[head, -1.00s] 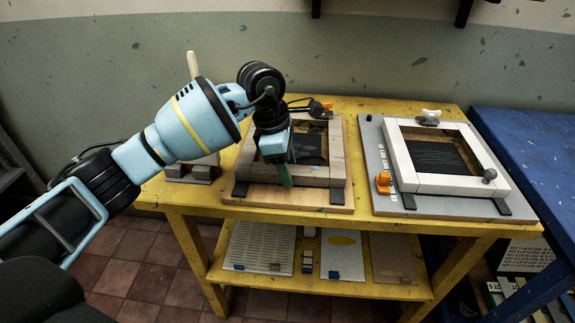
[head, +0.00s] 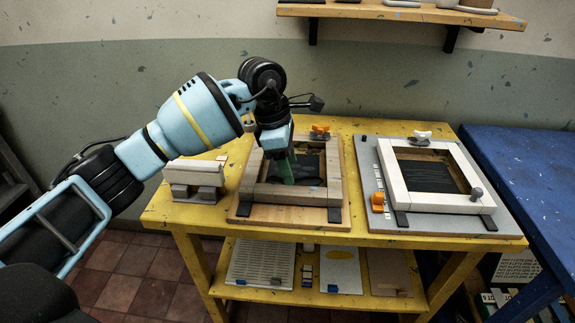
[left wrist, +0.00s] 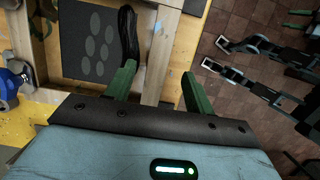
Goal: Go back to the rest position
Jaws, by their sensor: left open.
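My left gripper (head: 287,172) is over the front left part of the wooden-framed hinged screen (head: 290,189) on the yellow table. Its green fingers are apart and empty in the left wrist view (left wrist: 158,88). One finger overlaps the wooden frame (left wrist: 158,60) in that view and the other is over the floor beyond it; I cannot tell whether anything touches. Dark mesh with pale ovals (left wrist: 92,38) shows inside the frame.
A white-framed screen (head: 437,206) on a grey board stands to the right. A pale block on grey supports (head: 195,174) is at the left. A lower shelf (head: 320,295) holds sheets and small items. A blue table (head: 530,180) adjoins at right. A wall shelf (head: 400,13) is above.

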